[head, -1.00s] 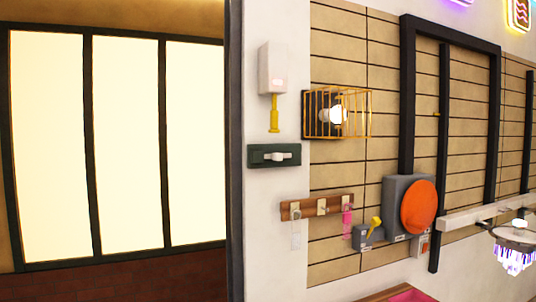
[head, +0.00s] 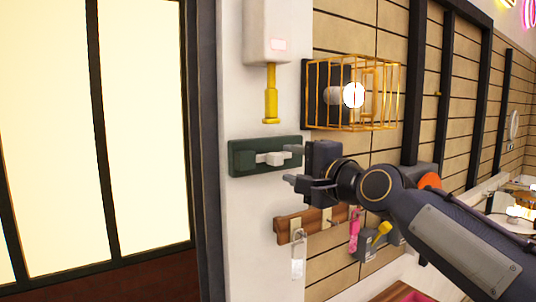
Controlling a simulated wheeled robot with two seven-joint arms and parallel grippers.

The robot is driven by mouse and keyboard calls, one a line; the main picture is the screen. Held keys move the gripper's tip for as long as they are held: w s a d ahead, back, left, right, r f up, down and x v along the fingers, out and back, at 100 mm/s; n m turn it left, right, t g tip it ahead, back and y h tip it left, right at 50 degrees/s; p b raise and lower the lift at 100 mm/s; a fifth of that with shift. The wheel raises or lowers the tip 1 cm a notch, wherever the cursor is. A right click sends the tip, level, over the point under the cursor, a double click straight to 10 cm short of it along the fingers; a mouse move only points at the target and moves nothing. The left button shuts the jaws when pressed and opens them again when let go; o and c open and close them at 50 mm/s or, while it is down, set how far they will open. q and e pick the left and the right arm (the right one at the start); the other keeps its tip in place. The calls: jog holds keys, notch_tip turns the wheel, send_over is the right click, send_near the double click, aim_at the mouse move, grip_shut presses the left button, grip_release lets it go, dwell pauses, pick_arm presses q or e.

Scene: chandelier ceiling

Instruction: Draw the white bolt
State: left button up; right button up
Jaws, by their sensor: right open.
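The white bolt (head: 277,158) lies across a dark green plate (head: 243,171) on the white wall strip, in the middle of the head view. Its short knob sticks out toward me. My right gripper (head: 295,166) comes in from the right, just right of the bolt. Its two fingers are apart, one above the other, and point left toward the knob. The gap between them looks empty, and I cannot tell whether a finger touches the plate. The gripper covers the plate's right end. My left gripper is not in view.
Above hangs a white box with a yellow handle (head: 270,95). A yellow wire cage (head: 380,95) around a lit bulb juts out at upper right. Below is a wooden hook rack (head: 283,229) with hanging tags. A dark post and bright window panels stand at left.

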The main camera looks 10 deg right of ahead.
aim_at(279, 159)
jog(key=p+x, duration=0.2)
jog(key=x, duration=0.3)
jog(key=shift+w+a+r+p, duration=0.1)
jog(key=shift+w+a+p, duration=0.05)
jog(key=shift+w+p, duration=0.15)
jog(key=shift+w+a, duration=0.15)
jog(key=shift+w, duration=0.25)
grip_shut()
